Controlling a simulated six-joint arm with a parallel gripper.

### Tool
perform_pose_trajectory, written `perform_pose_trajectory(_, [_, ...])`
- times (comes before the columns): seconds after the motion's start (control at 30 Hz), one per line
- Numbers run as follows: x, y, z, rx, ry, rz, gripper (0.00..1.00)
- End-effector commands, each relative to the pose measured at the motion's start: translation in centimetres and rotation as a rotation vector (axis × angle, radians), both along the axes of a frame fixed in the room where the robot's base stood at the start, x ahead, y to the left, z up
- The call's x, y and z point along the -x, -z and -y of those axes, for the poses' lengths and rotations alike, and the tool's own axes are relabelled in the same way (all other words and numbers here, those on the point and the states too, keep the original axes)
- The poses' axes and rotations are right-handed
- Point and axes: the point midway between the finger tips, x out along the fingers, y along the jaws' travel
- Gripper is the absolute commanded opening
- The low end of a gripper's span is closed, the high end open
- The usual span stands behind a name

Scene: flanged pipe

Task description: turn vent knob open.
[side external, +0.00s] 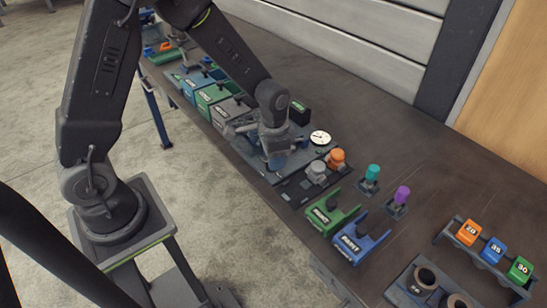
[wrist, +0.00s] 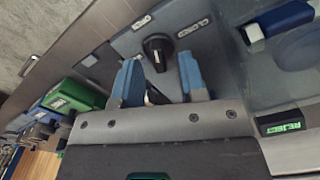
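A round black knob (wrist: 158,47) with a white pointer mark sits on a grey panel (wrist: 215,50) in the wrist view. The fingers do not appear to touch the knob. In the side external view my gripper (side external: 275,158) is low over the panel at the middle of the bench, and it hides the knob there.
A white dial gauge (side external: 320,137) and an orange-topped part (side external: 336,157) stand right of my gripper. A black REJECT sign (side external: 299,108) stands behind it. Green (side external: 330,215) and blue (side external: 360,242) cradles lie toward the front. The bench's back right is bare.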

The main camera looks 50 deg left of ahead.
Motion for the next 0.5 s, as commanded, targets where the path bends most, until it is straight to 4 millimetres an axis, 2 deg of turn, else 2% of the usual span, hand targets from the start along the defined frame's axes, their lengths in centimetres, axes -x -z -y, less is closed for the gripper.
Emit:
perform_pose_trajectory(0.13, [0.03, 0.78, 0.01, 0.000, 0.000, -0.001, 0.38])
perform_pose_trajectory(0.4, [0.03, 0.87, 0.00, 0.000, 0.000, 0.000, 0.38])
perform_pose_trajectory(0.5, [0.03, 0.85, 0.00, 0.000, 0.000, 0.000, 0.29])
